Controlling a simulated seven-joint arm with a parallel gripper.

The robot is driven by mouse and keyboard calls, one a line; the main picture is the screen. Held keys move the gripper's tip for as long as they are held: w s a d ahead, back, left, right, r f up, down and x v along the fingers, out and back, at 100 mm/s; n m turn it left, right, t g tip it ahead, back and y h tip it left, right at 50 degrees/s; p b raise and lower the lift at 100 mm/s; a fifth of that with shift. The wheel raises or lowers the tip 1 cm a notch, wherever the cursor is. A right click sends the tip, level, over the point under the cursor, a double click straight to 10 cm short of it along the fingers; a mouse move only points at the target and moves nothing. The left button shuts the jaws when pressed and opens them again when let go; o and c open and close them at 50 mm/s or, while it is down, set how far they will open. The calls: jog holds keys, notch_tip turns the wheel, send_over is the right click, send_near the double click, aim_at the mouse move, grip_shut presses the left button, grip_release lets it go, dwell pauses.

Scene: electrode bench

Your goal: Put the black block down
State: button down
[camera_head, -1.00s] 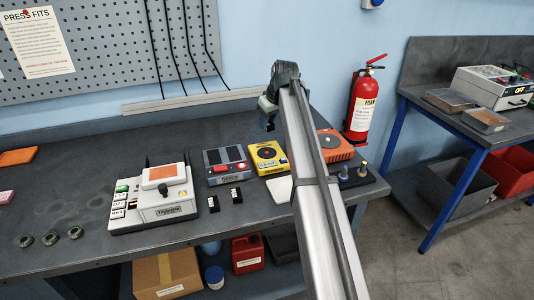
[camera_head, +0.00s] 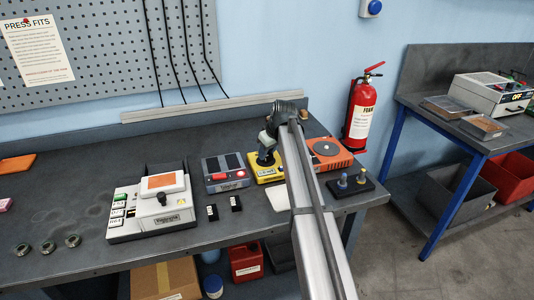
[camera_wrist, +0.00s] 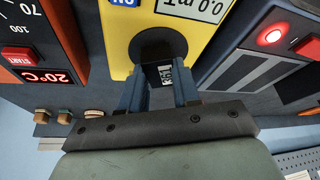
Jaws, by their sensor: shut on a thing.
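The black block (camera_wrist: 164,74) with a white label is between the two blue-grey fingers of my gripper (camera_wrist: 160,92), which is shut on it. In the wrist view it is at the near edge of the dark round plate on the yellow device (camera_wrist: 198,55). The device's display reads 0.0 and its unit is partly cut off. In the head view, my gripper (camera_head: 266,157) is right over this yellow device (camera_head: 269,177). I cannot tell whether the block touches the plate.
Two similar black blocks (camera_head: 212,212) (camera_head: 236,203) lie on the bench (camera_head: 85,175). A grey device (camera_head: 225,172) with a red button is left of the yellow one, and an orange device (camera_head: 330,153) is right. A white machine (camera_head: 152,206) stands further left.

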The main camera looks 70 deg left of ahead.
jog(key=shift+f, duration=0.25)
jog(key=shift+f, duration=0.1)
jog(key=c, duration=0.8)
grip_release()
jog(key=v, duration=1.2)
